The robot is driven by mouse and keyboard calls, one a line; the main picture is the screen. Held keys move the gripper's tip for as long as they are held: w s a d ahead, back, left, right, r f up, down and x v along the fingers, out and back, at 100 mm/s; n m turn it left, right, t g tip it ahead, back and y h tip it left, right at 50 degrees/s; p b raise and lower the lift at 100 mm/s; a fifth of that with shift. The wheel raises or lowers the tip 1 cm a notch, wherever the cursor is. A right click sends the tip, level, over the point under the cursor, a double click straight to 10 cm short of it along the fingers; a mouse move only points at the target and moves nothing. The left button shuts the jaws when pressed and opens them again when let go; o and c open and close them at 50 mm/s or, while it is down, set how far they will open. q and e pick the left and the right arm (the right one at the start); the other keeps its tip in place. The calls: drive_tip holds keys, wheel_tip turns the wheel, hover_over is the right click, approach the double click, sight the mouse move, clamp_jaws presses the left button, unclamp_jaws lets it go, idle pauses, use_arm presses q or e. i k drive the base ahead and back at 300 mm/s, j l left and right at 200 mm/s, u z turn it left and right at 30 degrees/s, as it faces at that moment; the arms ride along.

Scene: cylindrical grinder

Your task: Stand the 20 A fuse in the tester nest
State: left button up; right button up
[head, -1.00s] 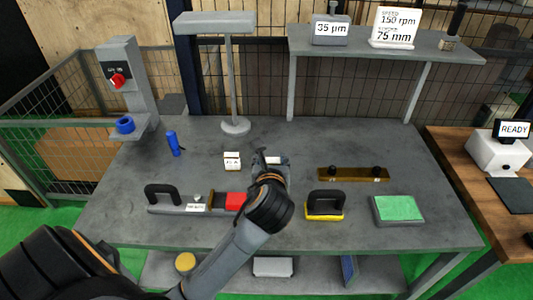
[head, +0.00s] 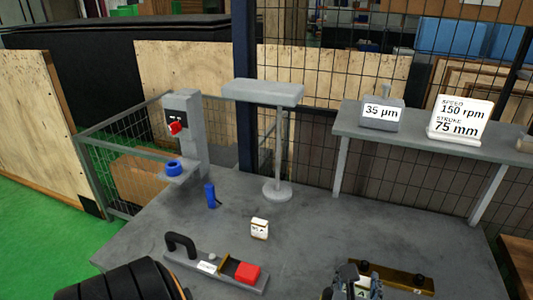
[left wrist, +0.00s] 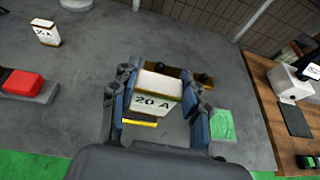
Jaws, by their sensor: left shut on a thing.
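The 20 A fuse, a white block with a tan top band and "20 A" on its face, shows in the left wrist view (left wrist: 155,92). My left gripper (left wrist: 157,100) is shut on it, a finger at each side. In the head view this gripper (head: 357,288) is at the bottom edge, in front of a brass bar. Whether the fuse touches the table is unclear. A similar white fuse (head: 259,229) stands on the table to the left. I cannot identify the tester nest with certainty. My right gripper is not in view.
A grey fixture (head: 222,275) with a black handle and red block (head: 247,272) lies front left. The brass bar (head: 410,281) has black knobs. A blue cylinder (head: 211,195) and a lamp stand (head: 277,190) stand farther back.

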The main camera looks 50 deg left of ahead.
sight(232, 271)
drive_tip(key=i+l+u, duration=0.8)
drive_tip(key=l, duration=0.15)
drive_tip(key=k+u, duration=0.1)
drive_tip(key=u, duration=0.9)
